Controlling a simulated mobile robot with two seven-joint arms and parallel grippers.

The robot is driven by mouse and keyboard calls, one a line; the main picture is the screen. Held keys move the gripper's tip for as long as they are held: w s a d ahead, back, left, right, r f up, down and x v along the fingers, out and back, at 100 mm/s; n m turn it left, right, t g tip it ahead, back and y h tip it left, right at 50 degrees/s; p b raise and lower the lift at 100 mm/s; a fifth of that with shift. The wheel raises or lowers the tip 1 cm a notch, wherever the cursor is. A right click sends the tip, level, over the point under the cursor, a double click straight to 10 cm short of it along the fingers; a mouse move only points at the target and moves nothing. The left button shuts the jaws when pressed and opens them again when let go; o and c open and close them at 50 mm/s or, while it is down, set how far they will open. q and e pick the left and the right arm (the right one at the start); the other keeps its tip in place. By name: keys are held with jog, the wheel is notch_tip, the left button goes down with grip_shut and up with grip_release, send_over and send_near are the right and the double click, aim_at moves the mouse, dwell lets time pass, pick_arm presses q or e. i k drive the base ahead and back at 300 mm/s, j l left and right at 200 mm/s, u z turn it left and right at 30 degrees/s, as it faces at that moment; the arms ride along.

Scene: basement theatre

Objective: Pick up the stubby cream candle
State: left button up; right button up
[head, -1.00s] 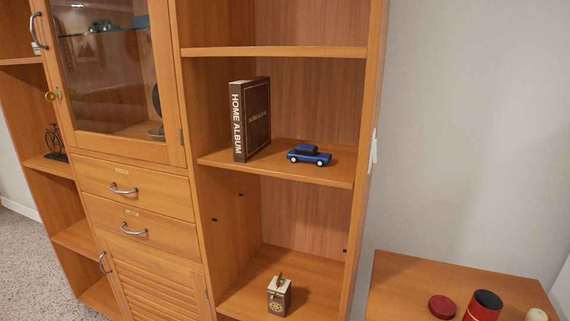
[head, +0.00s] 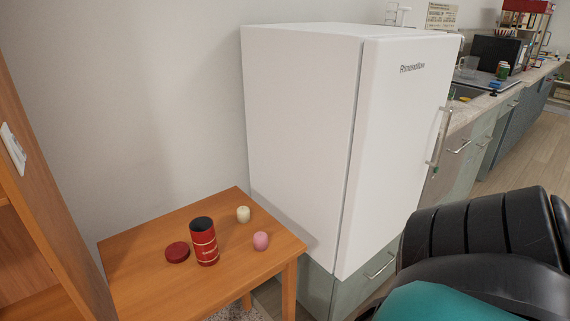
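The stubby cream candle (head: 243,214) stands upright on a small wooden table (head: 140,262) in the head view, towards the table's back right. A pink candle-like piece (head: 260,241) stands in front of it and to its right, a little apart. A red canister (head: 204,243) with a dark open top stands to its left. A round red lid (head: 177,252) lies flat beside the canister. Neither of my grippers shows in this view.
A white fridge (head: 300,130) stands right behind the table on the right. A wooden shelf unit (head: 45,215) borders it on the left. A kitchen counter (head: 480,108) runs along the far right.

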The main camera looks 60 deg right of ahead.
aim_at(243, 212)
jog(key=z, duration=1.4)
